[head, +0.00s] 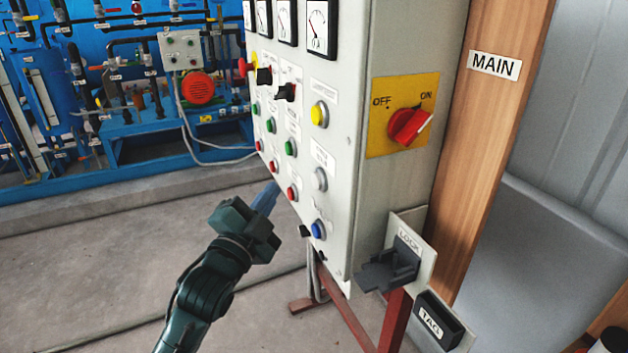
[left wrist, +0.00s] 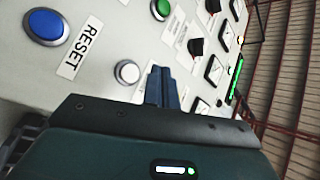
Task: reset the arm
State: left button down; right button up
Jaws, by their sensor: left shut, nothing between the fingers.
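My left gripper (head: 266,197) comes in from the lower left in the head view. Its fingers are shut and empty, close to the lower left edge of the grey control panel (head: 345,190). In the left wrist view the closed fingers (left wrist: 163,88) point at the panel face, beside a white round button (left wrist: 128,72). A blue button (left wrist: 46,27) with a RESET label (left wrist: 80,48) is at the upper left there. The blue button also shows low on the panel in the head view (head: 318,229). Whether the fingertips touch the panel cannot be told. My right gripper is not in view.
A red rotary switch (head: 408,126) on a yellow plate points to ON on the panel's side. A LOCK holder (head: 390,268) and a TAG box (head: 438,320) stick out below it. Blue piping equipment (head: 130,90) stands behind. Floor at the left is clear.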

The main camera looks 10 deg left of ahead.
pick_arm(q)
jog(key=s+f+n+g+y, duration=0.1)
jog(key=s+f+n+g, duration=0.2)
jog(key=f, duration=0.6)
jog(key=s+f+n+g, duration=0.2)
jog(key=s+f, duration=0.3)
jog(key=f, duration=0.4)
jog(key=s+d+f+n+g, duration=0.1)
jog(key=s+f+n+g, duration=0.4)
jog(key=s+f, duration=1)
jog(key=shift+s+d+f+n, duration=0.2)
jog(key=shift+s+d+n, duration=0.2)
jog(key=shift+s+n, duration=0.25)
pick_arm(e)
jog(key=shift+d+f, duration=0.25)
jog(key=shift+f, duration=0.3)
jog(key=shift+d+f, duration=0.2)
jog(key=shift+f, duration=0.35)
pick_arm(q)
jog(key=shift+w, duration=0.1)
